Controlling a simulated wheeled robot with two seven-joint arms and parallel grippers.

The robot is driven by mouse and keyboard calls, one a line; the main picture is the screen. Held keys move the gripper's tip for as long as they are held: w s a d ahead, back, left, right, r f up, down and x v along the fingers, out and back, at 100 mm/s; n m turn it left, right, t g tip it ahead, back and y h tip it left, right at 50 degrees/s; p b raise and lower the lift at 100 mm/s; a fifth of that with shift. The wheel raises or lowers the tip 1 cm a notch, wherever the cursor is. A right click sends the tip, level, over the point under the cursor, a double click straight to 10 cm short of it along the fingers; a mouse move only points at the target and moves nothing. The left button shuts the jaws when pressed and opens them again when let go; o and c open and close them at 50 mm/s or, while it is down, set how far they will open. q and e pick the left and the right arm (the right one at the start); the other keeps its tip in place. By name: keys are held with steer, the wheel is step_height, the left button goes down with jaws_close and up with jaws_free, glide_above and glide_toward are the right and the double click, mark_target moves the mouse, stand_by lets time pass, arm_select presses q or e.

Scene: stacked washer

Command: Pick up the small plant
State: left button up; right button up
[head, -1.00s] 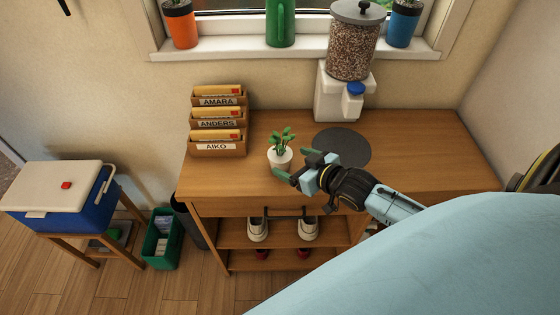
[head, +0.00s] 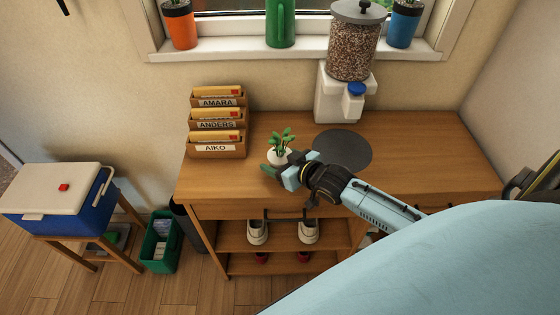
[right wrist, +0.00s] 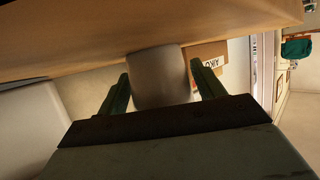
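The small plant (head: 282,142) has green leaves and a round white pot, and stands upright on the wooden table (head: 420,150). In the right wrist view its pot (right wrist: 158,76) sits between the two green fingers, with little room on either side. My right gripper (head: 287,164) is open around the lower pot and hides part of it in the head view. The gripper also shows in the right wrist view (right wrist: 163,90). I cannot tell whether either finger touches the pot. My left gripper is not in view.
A letter rack (head: 217,122) stands left of the plant, and a dark round mat (head: 343,150) lies to its right. A dispenser (head: 348,65) stands at the back. Shoes (head: 257,231) sit on the shelf below. The table's right part is clear.

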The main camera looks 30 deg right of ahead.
steer(key=c, duration=0.7)
steer(key=shift+c, duration=0.3)
steer(key=shift+r, duration=0.1)
